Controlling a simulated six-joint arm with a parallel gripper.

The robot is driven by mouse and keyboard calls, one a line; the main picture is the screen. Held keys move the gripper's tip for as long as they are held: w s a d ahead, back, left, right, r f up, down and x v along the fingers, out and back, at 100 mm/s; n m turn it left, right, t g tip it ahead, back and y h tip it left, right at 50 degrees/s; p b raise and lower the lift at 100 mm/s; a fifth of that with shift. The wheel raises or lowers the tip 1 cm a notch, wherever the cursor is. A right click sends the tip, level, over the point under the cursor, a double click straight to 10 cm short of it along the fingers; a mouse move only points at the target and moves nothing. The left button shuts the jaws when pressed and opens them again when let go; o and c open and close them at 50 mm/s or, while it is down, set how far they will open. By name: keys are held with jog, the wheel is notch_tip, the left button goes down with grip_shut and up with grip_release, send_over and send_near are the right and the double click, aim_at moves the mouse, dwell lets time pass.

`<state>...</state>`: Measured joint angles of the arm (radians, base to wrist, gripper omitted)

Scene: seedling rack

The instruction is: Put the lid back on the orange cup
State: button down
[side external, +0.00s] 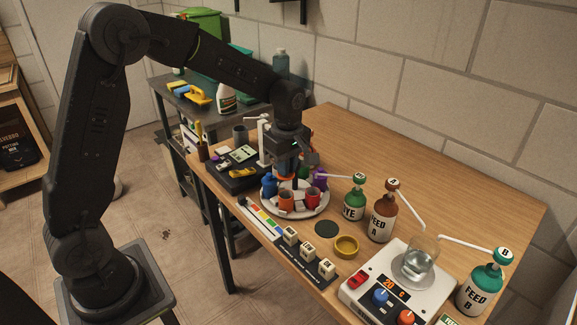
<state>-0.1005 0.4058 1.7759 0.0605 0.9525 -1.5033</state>
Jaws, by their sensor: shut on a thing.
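The orange cup (286,201) stands at the near edge of a round pale tray (295,214), between a blue container and a red cup. My gripper (294,181) points down over the tray, just behind and above the orange cup. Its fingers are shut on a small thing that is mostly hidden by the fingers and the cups. It is likely the lid, but its shape cannot be made out. I cannot tell whether it touches any cup.
A blue container (269,187), a red cup (313,201) and a purple container (321,179) crowd the tray. Spouted bottles, including a brown one (381,218), stand to the right. A dark disc (326,229) and a yellow dish (346,247) lie in front. The back right table is clear.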

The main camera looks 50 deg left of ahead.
jog(key=shift+f, duration=2.8)
jog(key=shift+f, duration=0.2)
jog(key=c, duration=0.6)
grip_release()
jog(key=shift+c, duration=0.2)
jog(key=shift+r, duration=0.15)
jog(key=shift+r, duration=3.4)
grip_shut()
